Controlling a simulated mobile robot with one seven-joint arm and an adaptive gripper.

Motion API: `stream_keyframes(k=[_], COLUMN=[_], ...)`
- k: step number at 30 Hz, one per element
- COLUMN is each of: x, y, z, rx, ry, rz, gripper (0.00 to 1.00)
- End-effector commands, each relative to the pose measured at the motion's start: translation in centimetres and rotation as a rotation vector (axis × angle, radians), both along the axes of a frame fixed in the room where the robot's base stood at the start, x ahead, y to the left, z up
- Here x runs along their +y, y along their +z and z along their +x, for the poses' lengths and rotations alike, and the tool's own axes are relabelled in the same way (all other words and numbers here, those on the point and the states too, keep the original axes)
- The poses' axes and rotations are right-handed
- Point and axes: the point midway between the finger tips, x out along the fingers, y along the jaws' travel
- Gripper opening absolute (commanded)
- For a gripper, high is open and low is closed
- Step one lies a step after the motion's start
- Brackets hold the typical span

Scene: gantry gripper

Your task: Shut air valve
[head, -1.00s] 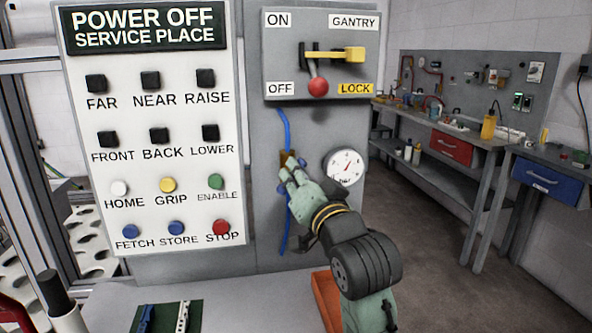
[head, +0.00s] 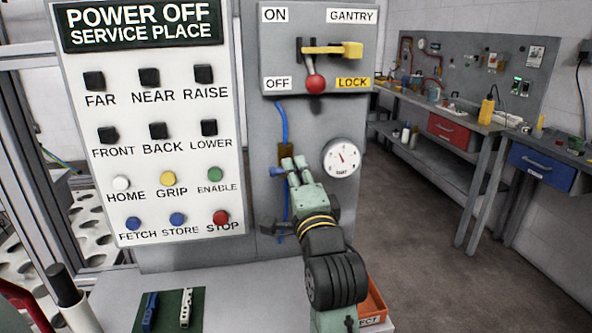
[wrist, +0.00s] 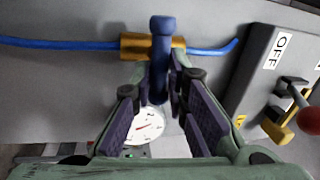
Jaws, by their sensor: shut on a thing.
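The air valve has a brass body (head: 285,153) on a blue hose (head: 284,125) at the side of the grey cabinet. Its blue handle (head: 275,171) pokes out left of my fingers in the head view. In the wrist view the handle (wrist: 161,62) stands across the hose and the brass body (wrist: 131,46). My gripper (head: 294,172) is shut on the handle, with a finger on either side of it in the wrist view (wrist: 164,82). The fingers hide part of the handle and body.
A pressure gauge (head: 341,157) is close right of my gripper. A button panel (head: 150,110) is on the left. Above are a red-knobbed lever (head: 315,83) and a yellow lock bar (head: 335,49). A shelf (head: 240,295) lies below. Open floor is to the right.

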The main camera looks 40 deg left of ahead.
Motion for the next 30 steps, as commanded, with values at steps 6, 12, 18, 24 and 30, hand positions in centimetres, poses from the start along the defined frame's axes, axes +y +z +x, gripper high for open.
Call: stream_keyframes(k=[6, 12, 18, 24, 30], x=[0.01, -0.01, 0.01, 0.04, 0.07], y=[-0.07, -0.15, -0.25, -0.32, -0.34], z=[-0.04, 0.0, 0.0, 0.01, -0.01], rx=[0.069, 0.099, 0.108, 0.109, 0.107], ry=[0.0, -0.001, 0.0, 0.001, 0.0], rz=[0.06, 0.085, 0.089, 0.087, 0.086], gripper=[0.0, 0.0, 0.0, 0.0, 0.26])
